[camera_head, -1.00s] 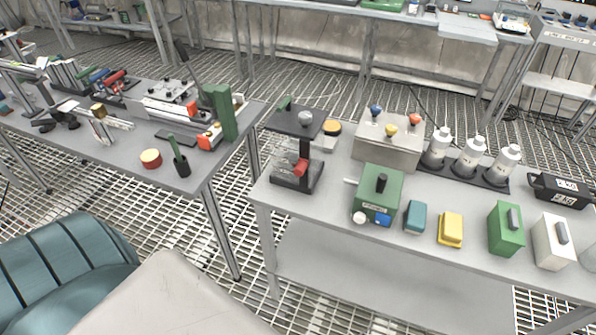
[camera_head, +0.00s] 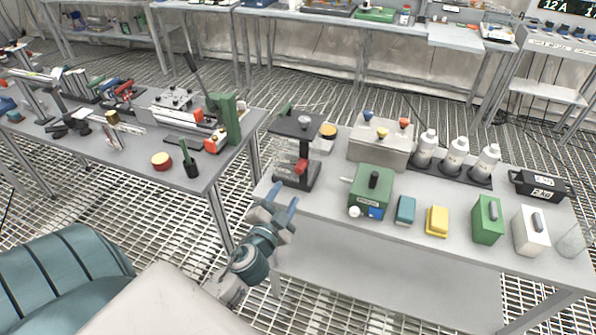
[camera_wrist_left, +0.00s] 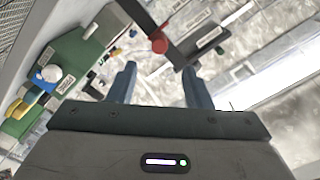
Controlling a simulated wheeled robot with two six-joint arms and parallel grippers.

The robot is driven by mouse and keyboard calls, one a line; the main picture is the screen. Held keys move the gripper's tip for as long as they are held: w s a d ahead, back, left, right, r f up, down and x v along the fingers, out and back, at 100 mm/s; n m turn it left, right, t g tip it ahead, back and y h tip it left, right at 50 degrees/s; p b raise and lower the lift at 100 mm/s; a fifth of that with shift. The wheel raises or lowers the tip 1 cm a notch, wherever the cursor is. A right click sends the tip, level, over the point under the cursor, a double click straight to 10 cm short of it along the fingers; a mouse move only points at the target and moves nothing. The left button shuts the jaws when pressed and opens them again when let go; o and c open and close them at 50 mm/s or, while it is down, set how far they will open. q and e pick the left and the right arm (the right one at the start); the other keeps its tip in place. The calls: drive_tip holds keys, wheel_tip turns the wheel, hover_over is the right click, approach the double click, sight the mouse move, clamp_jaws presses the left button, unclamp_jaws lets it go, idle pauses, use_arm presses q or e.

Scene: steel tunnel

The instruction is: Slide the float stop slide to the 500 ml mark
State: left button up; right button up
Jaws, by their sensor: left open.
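The black stand (camera_head: 304,148) is at the left end of the right-hand table, with a red part (camera_head: 300,167) on its upright. The red part also shows in the left wrist view (camera_wrist_left: 160,42), beyond and between the fingertips, beside a dark bar. I cannot tell for sure which part is the float stop slide, and no 500 ml mark is readable. My left gripper (camera_head: 280,202) is open and empty at the table's front left corner, in front of the stand and apart from it. Its two blue-grey fingers show in the left wrist view (camera_wrist_left: 158,82). My right gripper is not in view.
Right of the stand are a green box (camera_head: 371,190) with a black knob and white ball, a teal block (camera_head: 405,210) and a yellow block (camera_head: 437,221). Behind stand a metal box (camera_head: 378,150) with coloured knobs and white bottles (camera_head: 455,157). A gap separates the left-hand table (camera_head: 150,140).

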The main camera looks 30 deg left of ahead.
sight(298, 172)
use_arm(q)
drive_tip(key=p+x, duration=0.3)
drive_tip(key=x, duration=0.6)
drive_tip(key=shift+w, duration=0.25)
drive_tip(key=shift+w+a+p, duration=0.2)
drive_tip(key=shift+w+p, duration=0.1)
drive_tip(key=shift+w, duration=0.35)
drive_tip(key=shift+f, duration=0.1)
clamp_jaws()
wheel_tip(298, 172, down, 4)
drive_tip(key=b, duration=0.4)
drive_tip(key=shift+f+b, duration=0.1)
drive_tip(key=shift+b, duration=0.3)
unclamp_jaws()
drive_tip(key=shift+s, duration=0.1)
